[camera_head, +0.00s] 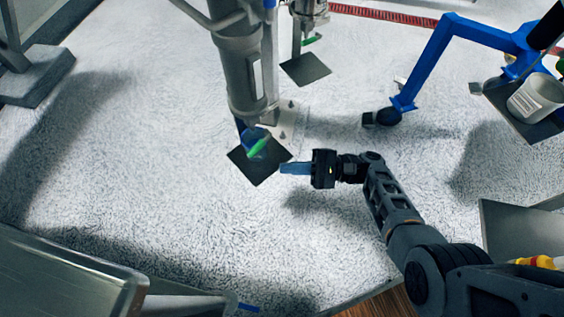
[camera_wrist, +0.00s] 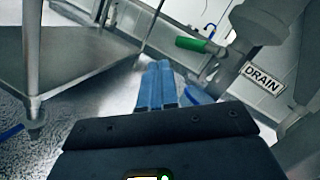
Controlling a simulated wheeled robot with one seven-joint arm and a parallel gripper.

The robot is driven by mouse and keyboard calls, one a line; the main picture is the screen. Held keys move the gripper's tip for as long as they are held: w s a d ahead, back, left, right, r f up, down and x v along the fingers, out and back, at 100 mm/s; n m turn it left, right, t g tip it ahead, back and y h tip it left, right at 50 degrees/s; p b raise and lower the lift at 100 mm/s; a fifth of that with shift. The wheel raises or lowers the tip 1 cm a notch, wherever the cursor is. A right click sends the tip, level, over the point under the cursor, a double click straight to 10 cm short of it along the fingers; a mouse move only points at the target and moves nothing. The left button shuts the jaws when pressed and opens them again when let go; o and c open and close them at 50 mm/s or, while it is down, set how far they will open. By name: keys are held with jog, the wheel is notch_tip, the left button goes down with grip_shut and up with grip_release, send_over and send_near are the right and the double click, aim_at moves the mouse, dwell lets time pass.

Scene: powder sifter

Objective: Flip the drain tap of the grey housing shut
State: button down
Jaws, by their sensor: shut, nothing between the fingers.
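The grey housing (camera_head: 240,70) is a tall metal cylinder at the upper middle of the head view. Its drain tap has a green handle (camera_head: 257,147) at the lower end, slanting up to the right. In the wrist view the green handle (camera_wrist: 190,44) lies above and a little right of my fingertips, left of a DRAIN label (camera_wrist: 263,79). My gripper (camera_head: 283,168) has blue fingers, shut and empty. It is just right of and slightly below the handle in the head view, with a gap between them. The tap's body is partly hidden.
A black square plate (camera_head: 260,172) lies under the tap. A second unit with a green handle (camera_head: 312,40) stands behind. A blue frame (camera_head: 430,65) and a white cup (camera_head: 535,97) are at right. Metal furniture (camera_head: 60,275) fills the lower left. Pale floor between is clear.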

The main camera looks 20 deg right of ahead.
jog(key=b+v, duration=0.1)
jog(key=v, duration=0.6)
jog(key=shift+d+f, duration=0.3)
jog(key=shift+d, duration=0.05)
jog(key=shift+s, duration=0.1)
